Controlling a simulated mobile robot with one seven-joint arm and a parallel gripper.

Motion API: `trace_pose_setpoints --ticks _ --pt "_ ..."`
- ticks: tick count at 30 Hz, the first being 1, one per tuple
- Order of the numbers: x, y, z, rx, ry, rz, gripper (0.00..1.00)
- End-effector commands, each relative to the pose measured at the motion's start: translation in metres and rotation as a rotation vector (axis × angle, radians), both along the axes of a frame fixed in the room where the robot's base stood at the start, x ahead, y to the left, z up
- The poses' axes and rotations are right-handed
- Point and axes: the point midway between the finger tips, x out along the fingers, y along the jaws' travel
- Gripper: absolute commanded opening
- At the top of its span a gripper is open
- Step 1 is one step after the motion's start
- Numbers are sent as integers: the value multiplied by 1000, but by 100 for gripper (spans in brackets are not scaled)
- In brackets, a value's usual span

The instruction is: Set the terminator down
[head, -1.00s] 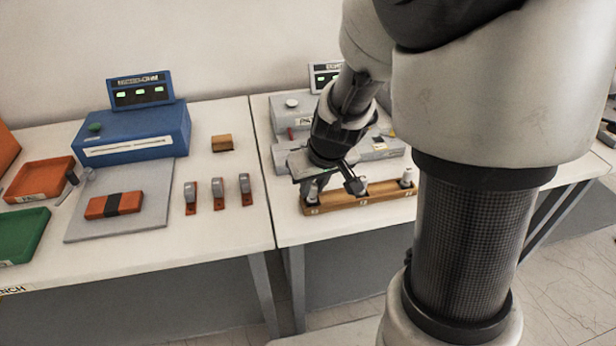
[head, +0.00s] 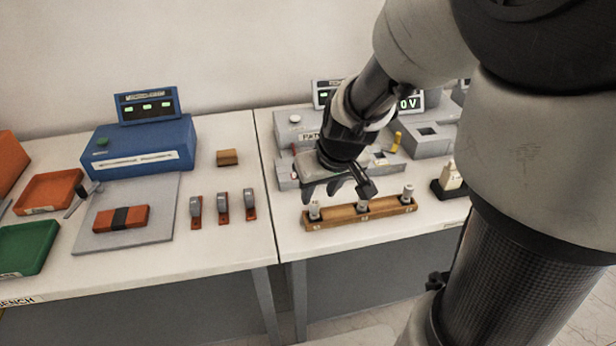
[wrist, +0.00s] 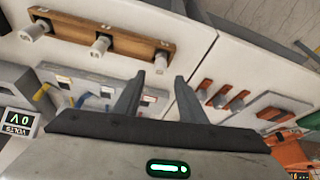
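A wooden rack (head: 340,219) lies near the front of the right table, with a pale cylindrical terminator standing in each of its three positions. The left terminator (head: 314,210), the middle one (head: 362,206) and the right one (head: 408,192) show in the head view. In the wrist view the left one (wrist: 160,63) is just beyond my fingertips, and the other two stand farther left along the rack (wrist: 70,24). My gripper (head: 338,190) is above and behind the rack's left half. In the wrist view my gripper (wrist: 159,78) is open, with nothing between its fingers.
Grey fixtures (head: 428,140) and lit displays stand behind the rack. A pale part in a black base (head: 450,183) is right of it. The left table holds a blue instrument (head: 140,145), several orange pieces, a grey mat and trays. The table front left of the rack is clear.

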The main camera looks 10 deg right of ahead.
Motion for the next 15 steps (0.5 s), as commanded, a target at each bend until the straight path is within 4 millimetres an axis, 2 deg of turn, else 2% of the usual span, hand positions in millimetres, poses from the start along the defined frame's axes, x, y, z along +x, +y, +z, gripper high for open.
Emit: trace_pose_setpoints --ticks 1,3,11,15 --pt "-3 0 16 1 -6 1 37" --pt "-9 -1 27 1 -5 1 37" --pt "-21 -3 52 2 -3 -1 37" --pt "-39 1 78 29 -22 -18 37"
